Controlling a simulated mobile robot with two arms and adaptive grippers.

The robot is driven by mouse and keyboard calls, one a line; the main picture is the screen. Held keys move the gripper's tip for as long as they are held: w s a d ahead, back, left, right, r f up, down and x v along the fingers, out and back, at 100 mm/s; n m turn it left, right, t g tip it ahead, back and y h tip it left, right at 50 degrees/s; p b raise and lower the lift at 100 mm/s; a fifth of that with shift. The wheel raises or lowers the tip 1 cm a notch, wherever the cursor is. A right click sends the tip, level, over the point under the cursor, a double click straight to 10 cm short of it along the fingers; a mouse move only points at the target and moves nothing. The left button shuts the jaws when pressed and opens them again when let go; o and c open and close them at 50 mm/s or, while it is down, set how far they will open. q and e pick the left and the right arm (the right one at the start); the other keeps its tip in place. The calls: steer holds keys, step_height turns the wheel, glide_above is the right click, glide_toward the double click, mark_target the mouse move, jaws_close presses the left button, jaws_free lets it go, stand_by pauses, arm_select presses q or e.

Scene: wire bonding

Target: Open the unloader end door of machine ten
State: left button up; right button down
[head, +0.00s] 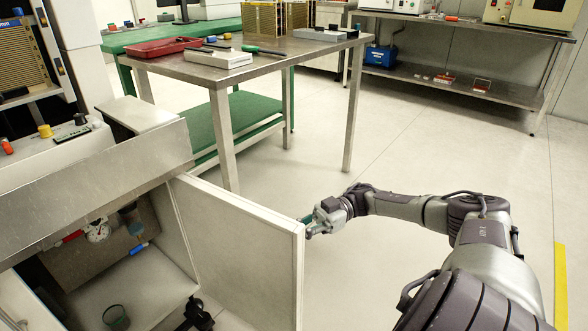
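A pale door panel (235,245) on the machine (90,185) at the left stands swung outward, leaving the lower cabinet open. I cannot read a number on the machine. My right gripper (310,227) is at the upper part of the door's free edge, on its right side. It touches or nearly touches the edge; its fingers are small and partly hidden, so I cannot tell whether they grip it. My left gripper is not in view.
The cabinet holds a gauge (97,233) and a cup (116,318). A dark fixture (195,315) is below the door. A steel table (262,66) with a red tray (164,47) stands behind. The floor (400,150) beyond my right arm is clear.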

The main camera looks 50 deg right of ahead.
steer(key=shift+w+d, duration=0.15)
steer(key=shift+d, duration=0.25)
steer(key=c, duration=1.2)
jaws_free()
steer(key=v, duration=0.7)
steer(key=shift+d, duration=0.25)
